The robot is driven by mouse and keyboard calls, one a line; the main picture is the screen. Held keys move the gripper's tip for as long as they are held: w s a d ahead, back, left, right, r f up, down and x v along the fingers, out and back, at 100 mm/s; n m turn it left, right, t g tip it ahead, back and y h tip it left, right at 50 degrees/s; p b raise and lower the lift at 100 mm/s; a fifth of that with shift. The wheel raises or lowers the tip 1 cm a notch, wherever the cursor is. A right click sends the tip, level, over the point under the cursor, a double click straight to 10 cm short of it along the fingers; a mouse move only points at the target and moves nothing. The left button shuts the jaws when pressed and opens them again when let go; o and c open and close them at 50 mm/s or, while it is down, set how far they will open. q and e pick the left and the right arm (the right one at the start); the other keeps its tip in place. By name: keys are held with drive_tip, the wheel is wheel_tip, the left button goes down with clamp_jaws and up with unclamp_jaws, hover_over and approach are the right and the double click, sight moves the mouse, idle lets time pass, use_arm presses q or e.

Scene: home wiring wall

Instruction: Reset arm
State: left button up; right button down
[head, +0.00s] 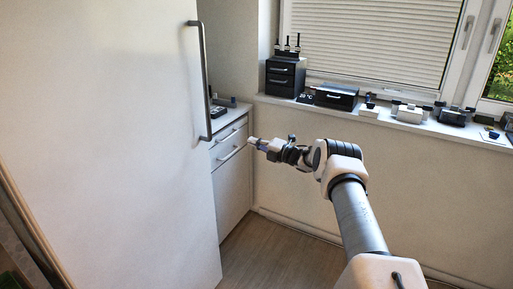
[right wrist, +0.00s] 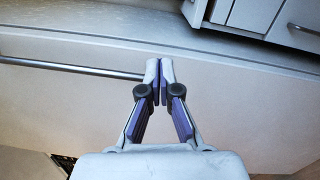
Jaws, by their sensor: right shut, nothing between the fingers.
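My right arm comes in from the lower right of the head view and reaches toward the middle. My right gripper (head: 252,142) is in front of the white drawer unit (head: 231,193). In the right wrist view the right gripper (right wrist: 160,72) has its two fingertips together with nothing between them. A horizontal bar handle (right wrist: 75,68) ends in the picture just left of the fingertips; I cannot tell whether they touch. My left gripper is not in view.
A large white door (head: 100,140) with a vertical grey handle (head: 203,85) fills the left. A window sill (head: 400,122) on the right holds black drawer boxes (head: 285,77) and several small devices. The wooden floor (head: 265,250) below is clear.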

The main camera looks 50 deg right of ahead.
drive_tip(key=shift+s+d+r, duration=0.2)
drive_tip(key=shift+s+d, duration=0.1)
drive_tip(key=shift+s, duration=0.05)
drive_tip(key=shift+r, duration=0.1)
